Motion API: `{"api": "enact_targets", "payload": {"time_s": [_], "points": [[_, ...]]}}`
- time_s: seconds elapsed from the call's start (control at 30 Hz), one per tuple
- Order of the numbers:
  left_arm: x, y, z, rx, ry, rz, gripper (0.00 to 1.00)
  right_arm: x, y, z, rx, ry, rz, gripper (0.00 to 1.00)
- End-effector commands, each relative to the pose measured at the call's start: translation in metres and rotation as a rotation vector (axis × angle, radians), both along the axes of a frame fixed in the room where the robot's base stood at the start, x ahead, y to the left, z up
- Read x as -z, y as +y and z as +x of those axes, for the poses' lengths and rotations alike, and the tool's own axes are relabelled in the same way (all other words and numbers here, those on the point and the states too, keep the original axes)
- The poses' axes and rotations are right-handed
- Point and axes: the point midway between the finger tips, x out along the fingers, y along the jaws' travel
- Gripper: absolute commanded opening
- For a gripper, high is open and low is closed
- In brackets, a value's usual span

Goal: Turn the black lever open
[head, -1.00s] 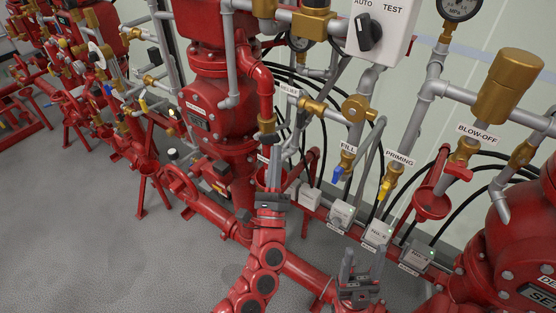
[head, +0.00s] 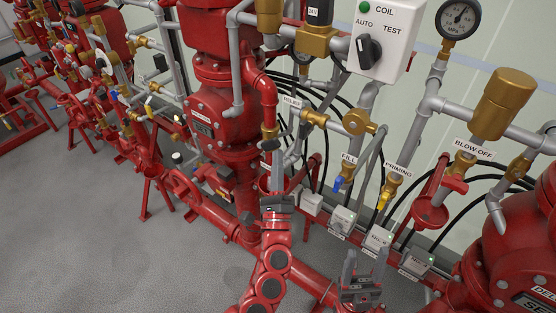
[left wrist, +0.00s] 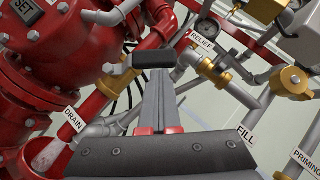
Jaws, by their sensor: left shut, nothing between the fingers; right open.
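The black lever (head: 270,145) sits on a valve below the brass fitting at the bottom of the red pipe, in the middle of the head view. In the left wrist view the black lever (left wrist: 154,61) lies crosswise just beyond the fingertips. My left gripper (head: 277,163) is shut and empty, pointing up at the lever. Its fingers (left wrist: 155,88) overlap the lever's lower edge in the left wrist view; I cannot tell whether they touch. My right gripper (head: 364,263) is open and empty, low and to the right, away from the lever.
The RELIEF label (head: 292,101) and brass relief valve (left wrist: 215,72) are close on the right. The blue FILL lever (head: 338,184) and yellow PRIMING lever (head: 384,200) are further right. A red vertical pipe (head: 268,95) stands above the lever. Open floor (head: 130,260) lies at left.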

Motion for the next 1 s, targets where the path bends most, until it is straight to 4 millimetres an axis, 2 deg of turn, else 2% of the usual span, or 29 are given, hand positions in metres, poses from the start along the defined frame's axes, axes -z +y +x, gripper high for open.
{"api": "enact_targets", "payload": {"time_s": [0.03, 0.2, 0.6, 0.83, 1.0], "points": [[-0.011, 0.000, 0.000, 0.002, 0.016, -0.028, 0.00, -0.011, 0.000, 0.000, 0.000, 0.000, 0.000, 0.57], [-0.027, 0.005, 0.003, 0.001, 0.101, -0.145, 0.00, -0.038, 0.000, 0.000, 0.000, 0.000, 0.000, 0.57], [-0.051, 0.022, 0.015, -0.001, 0.314, -0.437, 0.00, -0.097, 0.000, 0.000, 0.000, 0.000, 0.000, 0.57], [-0.054, 0.032, 0.022, -0.003, 0.403, -0.559, 0.00, -0.110, 0.000, 0.000, 0.000, 0.000, 0.000, 0.57], [-0.054, 0.036, 0.025, -0.005, 0.405, -0.557, 0.00, -0.113, 0.000, 0.000, 0.000, 0.000, 0.000, 0.57]]}}
